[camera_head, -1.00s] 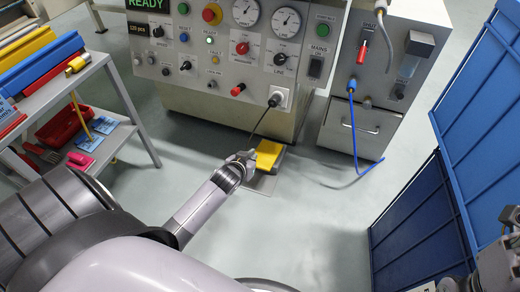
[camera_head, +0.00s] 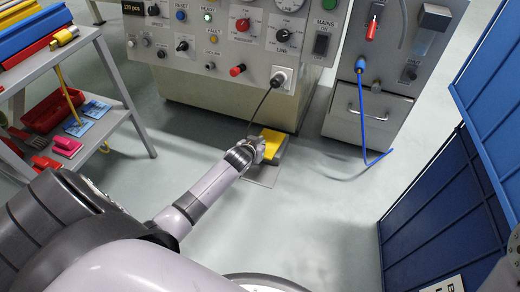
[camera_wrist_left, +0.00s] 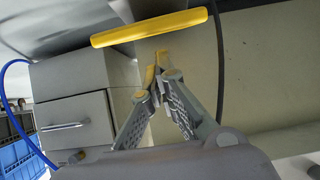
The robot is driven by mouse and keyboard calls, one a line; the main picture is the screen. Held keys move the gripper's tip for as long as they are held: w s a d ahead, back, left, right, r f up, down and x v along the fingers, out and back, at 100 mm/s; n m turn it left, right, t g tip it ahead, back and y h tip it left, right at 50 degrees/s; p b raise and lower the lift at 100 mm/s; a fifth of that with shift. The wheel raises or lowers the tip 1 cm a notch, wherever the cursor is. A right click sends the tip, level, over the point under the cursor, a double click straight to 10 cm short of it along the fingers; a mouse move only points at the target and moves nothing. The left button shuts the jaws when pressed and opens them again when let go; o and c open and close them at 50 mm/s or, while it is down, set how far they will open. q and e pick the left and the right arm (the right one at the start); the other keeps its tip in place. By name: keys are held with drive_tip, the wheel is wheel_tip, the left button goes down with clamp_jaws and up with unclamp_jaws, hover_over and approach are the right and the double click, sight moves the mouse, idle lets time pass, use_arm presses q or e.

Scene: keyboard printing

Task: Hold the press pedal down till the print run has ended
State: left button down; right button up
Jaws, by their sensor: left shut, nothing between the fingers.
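The press pedal (camera_head: 272,143) is yellow and sits low on the floor in front of the machine, on a grey base plate. In the left wrist view its yellow edge (camera_wrist_left: 150,28) crosses the top. My left gripper (camera_head: 259,147) is at the pedal's near left side in the head view and hides part of it. In the left wrist view its fingers (camera_wrist_left: 160,68) come together with nothing between them, just below the yellow edge. I cannot tell whether they touch the pedal or whether it is pressed. My right gripper is not in view.
The machine's control panel (camera_head: 225,40) stands behind the pedal, with a black cable (camera_head: 263,104) hanging down near my gripper. A grey cabinet (camera_head: 366,118) with a blue hose (camera_head: 364,142) is at right. A shelf cart (camera_head: 86,75) is at left, blue panels (camera_head: 445,190) at right. Floor between is clear.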

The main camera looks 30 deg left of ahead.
use_arm(q)
drive_tip(key=shift+s+f, duration=0.2)
drive_tip(key=shift+f, duration=0.35)
drive_tip(key=shift+d, duration=0.1)
